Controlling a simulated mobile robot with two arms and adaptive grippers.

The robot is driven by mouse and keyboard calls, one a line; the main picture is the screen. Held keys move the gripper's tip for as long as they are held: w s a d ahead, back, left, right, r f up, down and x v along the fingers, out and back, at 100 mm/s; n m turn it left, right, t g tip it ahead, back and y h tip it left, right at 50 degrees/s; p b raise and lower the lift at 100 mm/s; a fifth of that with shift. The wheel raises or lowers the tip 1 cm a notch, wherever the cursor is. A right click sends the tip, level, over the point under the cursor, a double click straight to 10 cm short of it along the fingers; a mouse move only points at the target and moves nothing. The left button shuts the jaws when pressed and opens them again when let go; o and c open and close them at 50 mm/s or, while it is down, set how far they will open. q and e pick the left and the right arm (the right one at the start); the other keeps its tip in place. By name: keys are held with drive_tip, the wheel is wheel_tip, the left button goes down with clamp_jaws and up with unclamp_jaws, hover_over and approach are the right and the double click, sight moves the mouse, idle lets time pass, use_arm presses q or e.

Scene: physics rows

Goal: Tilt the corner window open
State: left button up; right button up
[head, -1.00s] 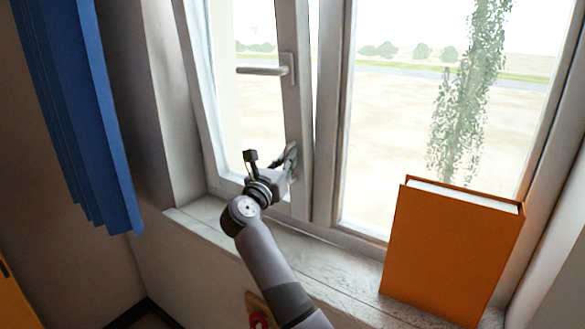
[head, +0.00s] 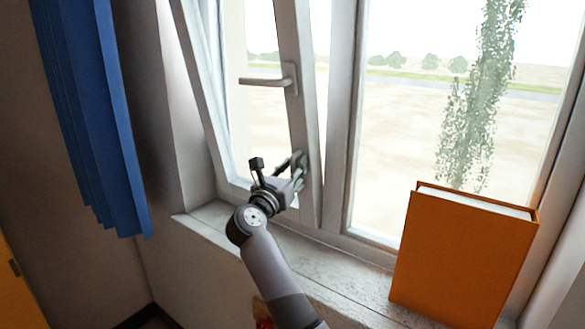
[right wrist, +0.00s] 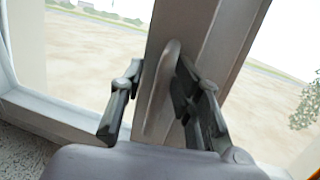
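The corner window's left sash (head: 288,30) leans inward at the top, with a wedge-shaped gap to the fixed frame that narrows downward. Its grey handle (head: 262,81) lies level, pointing left. My right gripper (head: 299,165) is below the handle, at the lower part of the sash's right stile. In the right wrist view, the open fingers (right wrist: 160,100) stand either side of a pale rounded bar (right wrist: 160,95) on the stile. The bar is closer to the right finger; I cannot tell whether they touch. The gripper hides it in the head view. My left gripper is out of view.
An orange book (head: 460,255) stands on the right of the stone sill (head: 320,262). A blue curtain (head: 90,120) hangs at the left. The sill left of my arm is clear. A small red thing (head: 263,323) shows partly at the bottom edge.

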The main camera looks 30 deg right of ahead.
drive_tip(key=shift+s, duration=0.15)
drive_tip(key=v, duration=1.2)
drive_tip(key=shift+c, duration=0.3)
